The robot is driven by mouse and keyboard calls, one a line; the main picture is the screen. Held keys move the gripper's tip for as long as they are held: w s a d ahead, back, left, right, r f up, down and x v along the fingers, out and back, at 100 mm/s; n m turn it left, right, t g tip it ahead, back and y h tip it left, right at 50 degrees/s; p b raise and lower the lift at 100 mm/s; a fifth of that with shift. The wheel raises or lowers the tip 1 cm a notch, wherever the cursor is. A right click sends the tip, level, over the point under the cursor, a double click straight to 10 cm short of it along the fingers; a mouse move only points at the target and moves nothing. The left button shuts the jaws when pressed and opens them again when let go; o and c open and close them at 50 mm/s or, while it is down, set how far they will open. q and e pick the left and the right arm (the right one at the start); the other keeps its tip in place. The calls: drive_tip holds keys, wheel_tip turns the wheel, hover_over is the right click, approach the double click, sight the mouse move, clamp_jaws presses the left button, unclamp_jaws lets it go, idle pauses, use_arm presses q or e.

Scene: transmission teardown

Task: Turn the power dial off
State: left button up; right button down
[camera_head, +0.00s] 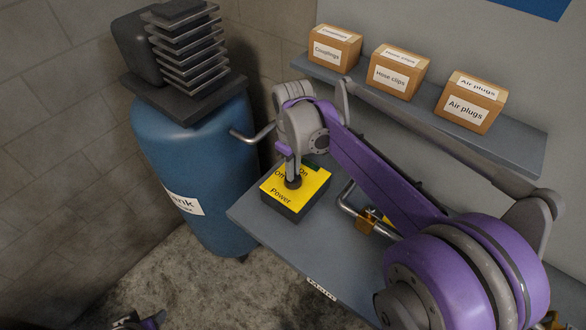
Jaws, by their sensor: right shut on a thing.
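The power dial (292,183) is a dark round knob on a box with a yellow top (312,189) marked Off, On and Power. The box stands at the back left of the grey bench. My right arm reaches over the bench from the right, and my right gripper (292,174) points down, shut on the dial. The gripper covers part of the knob and the lettering, so I cannot tell which mark the dial points to.
A blue tank (185,150) with a finned compressor head (186,45) stands left of the bench. A bent pipe and a brass padlock (366,224) are right of the box. A wall shelf (440,115) above holds boxes of couplings (335,48), hose clips (398,73) and air plugs (468,103).

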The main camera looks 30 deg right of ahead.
idle(0.3)
drive_tip(key=c, duration=0.9)
unclamp_jaws()
wheel_tip(320, 180, up, 11)
drive_tip(key=shift+f+p, duration=0.1)
drive_tip(key=shift+p, duration=0.25)
drive_tip(key=s+a+f+m+t, duration=0.1)
drive_tip(key=s+a+f, duration=0.1)
drive_tip(key=s+f, duration=0.3)
drive_tip(key=s+a+f+m+t, duration=0.2)
drive_tip(key=s+a+f, duration=0.1)
drive_tip(key=s+f, duration=0.2)
drive_tip(key=s+a+f+m+t, duration=0.1)
drive_tip(key=s+a+f+t, duration=0.1)
drive_tip(key=s+f, duration=0.3)
drive_tip(key=shift+s+a+f, duration=0.25)
drive_tip(key=shift+s, duration=0.15)
